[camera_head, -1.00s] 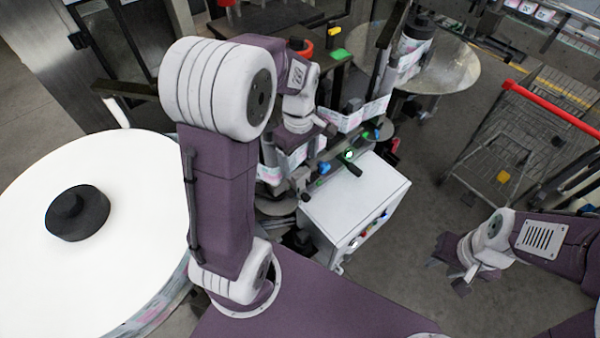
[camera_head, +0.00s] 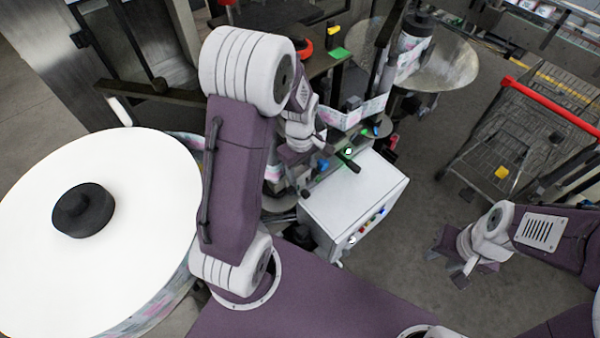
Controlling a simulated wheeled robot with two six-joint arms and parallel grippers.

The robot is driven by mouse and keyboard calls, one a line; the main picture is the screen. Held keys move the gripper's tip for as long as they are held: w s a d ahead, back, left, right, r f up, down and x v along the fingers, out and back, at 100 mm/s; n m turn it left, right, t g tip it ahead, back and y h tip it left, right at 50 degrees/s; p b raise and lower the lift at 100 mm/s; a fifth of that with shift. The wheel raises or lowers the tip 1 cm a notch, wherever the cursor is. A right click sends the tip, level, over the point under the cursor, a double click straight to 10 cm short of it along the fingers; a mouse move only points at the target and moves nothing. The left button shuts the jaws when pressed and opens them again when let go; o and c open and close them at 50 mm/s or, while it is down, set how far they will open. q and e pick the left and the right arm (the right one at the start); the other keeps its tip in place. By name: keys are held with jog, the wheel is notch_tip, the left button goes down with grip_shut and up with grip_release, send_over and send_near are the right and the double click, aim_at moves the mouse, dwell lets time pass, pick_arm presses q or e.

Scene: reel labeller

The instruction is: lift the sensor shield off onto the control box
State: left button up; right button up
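The white control box (camera_head: 345,195) stands right of my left arm, with a clear flat top and coloured buttons on its front face. Behind its top edge is a dark sensor part (camera_head: 348,161) with a green-lit spot, beside a blue knob (camera_head: 322,166). I cannot tell for sure which piece is the sensor shield. My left gripper (camera_head: 308,150) hangs at the labeller just left of these parts; its fingers are small and partly hidden, so its opening and any contact are unclear. My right gripper (camera_head: 447,268) is open and empty over the floor at right.
A large white reel (camera_head: 125,180) with a black hub (camera_head: 83,210) fills the left side. A label web (camera_head: 365,112) and a round clear disc (camera_head: 455,60) lie behind the box. A wire cart (camera_head: 510,140) with a red handle stands at right; the floor between is free.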

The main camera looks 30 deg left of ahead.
pick_arm(q)
grip_shut()
jog(key=shift+a+r, duration=0.1)
jog(key=shift+w+r, duration=0.1)
jog(key=shift+r, duration=0.25)
notch_tip(320, 180, up, 3)
jog(key=shift+f+b, duration=0.1)
jog(key=shift+b, duration=0.55)
jog(key=w+d+r+b, duration=0.1)
jog(key=w+d+r, duration=0.6)
jog(key=w+d, duration=0.1)
jog(key=shift+w+r+b, duration=0.2)
jog(key=shift+r+b, duration=0.05)
jog(key=shift+b, duration=0.05)
notch_tip(320, 180, up, 7)
jog(key=p, duration=0.7)
jog(key=shift+f, duration=0.1)
